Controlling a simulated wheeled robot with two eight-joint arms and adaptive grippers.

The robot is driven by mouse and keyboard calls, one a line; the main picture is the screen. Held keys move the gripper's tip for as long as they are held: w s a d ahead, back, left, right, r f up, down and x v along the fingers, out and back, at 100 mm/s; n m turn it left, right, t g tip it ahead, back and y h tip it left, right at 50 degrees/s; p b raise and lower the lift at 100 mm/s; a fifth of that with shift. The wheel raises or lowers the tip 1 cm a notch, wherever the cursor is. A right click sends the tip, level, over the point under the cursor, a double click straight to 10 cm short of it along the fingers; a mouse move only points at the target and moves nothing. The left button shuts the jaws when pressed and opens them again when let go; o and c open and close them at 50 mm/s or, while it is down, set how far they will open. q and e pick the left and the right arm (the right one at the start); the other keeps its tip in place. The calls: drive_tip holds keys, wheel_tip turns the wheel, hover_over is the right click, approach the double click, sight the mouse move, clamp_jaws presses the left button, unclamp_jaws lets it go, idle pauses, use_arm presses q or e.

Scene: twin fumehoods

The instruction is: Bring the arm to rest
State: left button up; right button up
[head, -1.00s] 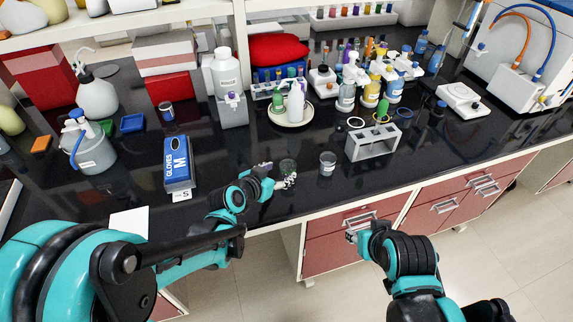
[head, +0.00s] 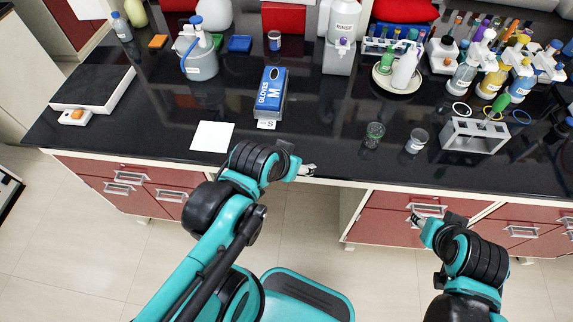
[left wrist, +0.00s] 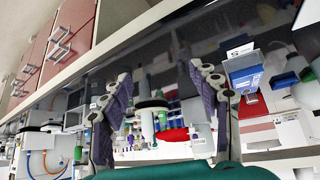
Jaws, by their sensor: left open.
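My left arm comes in from the lower left and bends at the wrist. Its gripper (head: 308,170) is at the front edge of the black bench, right of the white sheet and below the glove box. In the left wrist view the left gripper (left wrist: 160,75) has its two purple-padded fingers spread wide, with nothing between them; bench items show beyond. My right gripper (head: 420,219) is low in front of the red drawers, clear of the bench top. It is too small to tell whether its fingers are open.
Two small glass vessels, one greenish (head: 374,135) and one clear (head: 416,141), stand near the bench's front edge. A grey rack (head: 474,136) is to their right. The glove box (head: 270,93) and white sheet (head: 212,136) lie left. The floor (head: 90,240) is clear at left.

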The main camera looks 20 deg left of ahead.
use_arm(q)
drive_tip(key=shift+s+a+f+n+y, duration=0.1)
drive_tip(key=shift+s+a+n+y, duration=0.05)
drive_tip(key=shift+s+a, duration=0.3)
drive_tip(key=shift+s+a+n+y, duration=0.15)
drive_tip(key=shift+s+a, duration=0.1)
drive_tip(key=shift+s, duration=0.3)
idle(0.6)
